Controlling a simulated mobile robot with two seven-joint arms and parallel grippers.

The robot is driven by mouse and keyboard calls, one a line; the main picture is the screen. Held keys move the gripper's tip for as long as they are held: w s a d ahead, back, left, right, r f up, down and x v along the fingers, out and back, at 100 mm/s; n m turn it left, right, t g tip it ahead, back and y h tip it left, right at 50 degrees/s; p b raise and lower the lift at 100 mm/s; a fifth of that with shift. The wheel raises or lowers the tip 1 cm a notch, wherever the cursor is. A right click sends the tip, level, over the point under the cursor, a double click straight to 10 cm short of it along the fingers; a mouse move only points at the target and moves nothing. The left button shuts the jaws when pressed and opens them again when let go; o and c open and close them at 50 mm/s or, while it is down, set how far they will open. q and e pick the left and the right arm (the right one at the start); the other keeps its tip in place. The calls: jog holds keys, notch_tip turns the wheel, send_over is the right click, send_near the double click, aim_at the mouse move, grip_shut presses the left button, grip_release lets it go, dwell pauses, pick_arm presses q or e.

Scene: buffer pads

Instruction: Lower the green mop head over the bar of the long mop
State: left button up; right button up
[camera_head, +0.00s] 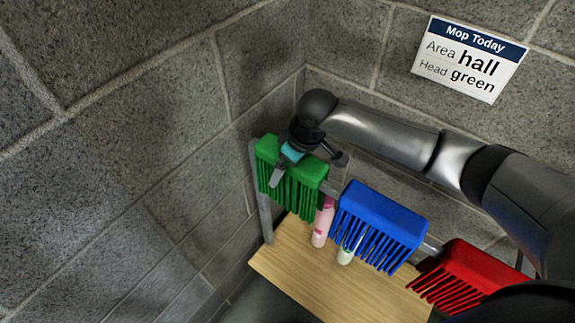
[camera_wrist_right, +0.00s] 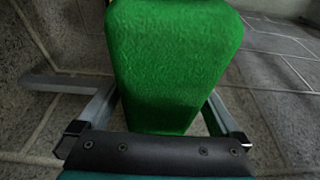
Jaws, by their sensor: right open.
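The green mop head (camera_head: 290,177) hangs on the rack's rail at the left, with its strands pointing down. My right gripper (camera_head: 308,172) is at the green mop head, with its arm reaching in from the right. In the right wrist view the green mop head (camera_wrist_right: 170,60) lies between the two open fingers (camera_wrist_right: 155,105), with no clear grip on it. A blue mop head (camera_head: 382,215) and a red mop head (camera_head: 470,270) hang farther right on the same rail. The long mop and its bar are not in view. My left gripper is not in view.
A wooden shelf (camera_head: 310,275) lies below the rail. A pink bottle (camera_head: 322,222) and a pale green-white bottle (camera_head: 347,250) stand on it beneath the heads. A wall sign (camera_head: 468,60) reads "Mop Today, Area hall, Head green". Grey block walls close in behind and at the left.

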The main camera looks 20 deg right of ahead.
grip_shut()
notch_tip(320, 180, up, 9)
jog(key=p, duration=1)
notch_tip(320, 180, up, 10)
jog(key=p, duration=0.8)
jog(key=shift+p, duration=0.35)
